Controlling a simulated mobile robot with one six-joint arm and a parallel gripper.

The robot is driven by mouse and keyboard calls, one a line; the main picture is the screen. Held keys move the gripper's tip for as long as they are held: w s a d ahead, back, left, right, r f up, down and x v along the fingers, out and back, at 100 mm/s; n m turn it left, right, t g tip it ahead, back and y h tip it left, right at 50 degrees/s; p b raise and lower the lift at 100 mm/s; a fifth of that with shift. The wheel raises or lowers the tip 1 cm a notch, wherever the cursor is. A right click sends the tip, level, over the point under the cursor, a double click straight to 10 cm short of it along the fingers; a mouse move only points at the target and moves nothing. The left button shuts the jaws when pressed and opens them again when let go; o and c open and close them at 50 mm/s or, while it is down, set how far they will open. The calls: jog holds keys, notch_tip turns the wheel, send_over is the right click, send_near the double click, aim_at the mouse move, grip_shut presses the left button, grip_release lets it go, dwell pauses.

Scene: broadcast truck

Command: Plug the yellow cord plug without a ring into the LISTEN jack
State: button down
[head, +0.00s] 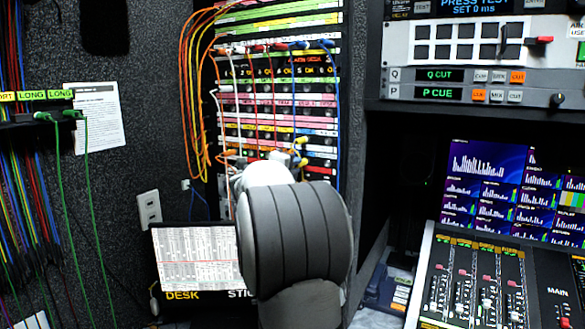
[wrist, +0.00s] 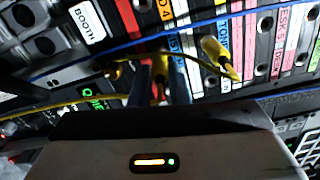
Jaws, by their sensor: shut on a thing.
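My gripper (wrist: 163,84) is shut on a yellow plug (wrist: 158,92), which sits between its two dark fingers, close in front of the patch panel (wrist: 130,18). The plug's tip is hidden, so I cannot tell whether it is in a jack, or whether it has a ring. A second yellow plug (wrist: 213,50) stands in the panel to the right of the fingers. In the head view, my arm covers the gripper, and yellow plugs (head: 301,143) show just above it at the panel's lower right. I cannot read a LISTEN label in either view.
A blue cord (wrist: 100,57) and a thin yellow cord (wrist: 85,101) cross the wrist view near the fingers. Orange cords (head: 186,90) and a blue cord (head: 337,110) hang over the panel. A label sheet (head: 195,256) stands low left; a mixing console (head: 470,280) is at right.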

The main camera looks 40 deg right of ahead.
jog(key=shift+d, duration=0.1)
jog(key=c, duration=1.3)
grip_release()
jog(key=b+v, duration=0.1)
jog(key=v, duration=0.6)
jog(key=shift+a, duration=0.35)
jog(key=shift+s, duration=0.1)
